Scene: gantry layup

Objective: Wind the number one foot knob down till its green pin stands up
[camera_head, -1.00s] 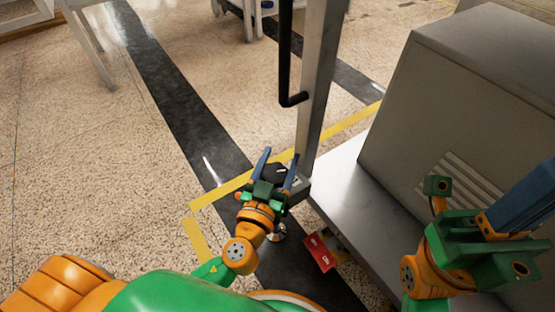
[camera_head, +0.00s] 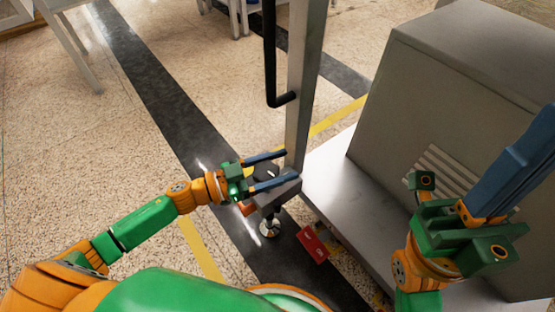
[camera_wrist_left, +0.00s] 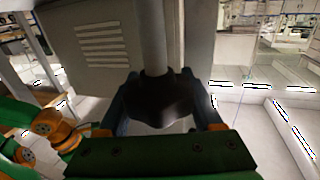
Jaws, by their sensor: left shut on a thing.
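The black foot knob (camera_head: 264,172) sits at the base of the grey upright post. My left gripper (camera_head: 272,170) comes in from the left with its blue fingers on either side of the knob. In the left wrist view the lobed knob (camera_wrist_left: 165,98) is between the two fingers (camera_wrist_left: 165,110), with a grey shaft rising from it. The left gripper is shut on the knob. A round metal foot (camera_head: 269,228) shows on the floor below. No green pin can be made out. My right gripper (camera_head: 515,165) is raised at the right, away from the knob; its finger gap is unclear.
The grey post (camera_head: 305,90) with a black handle (camera_head: 272,60) rises just beyond the knob. A grey cabinet (camera_head: 420,110) on a pale base plate (camera_head: 325,180) stands to the right. A red tag (camera_head: 312,243) hangs near the foot. The floor at left is open.

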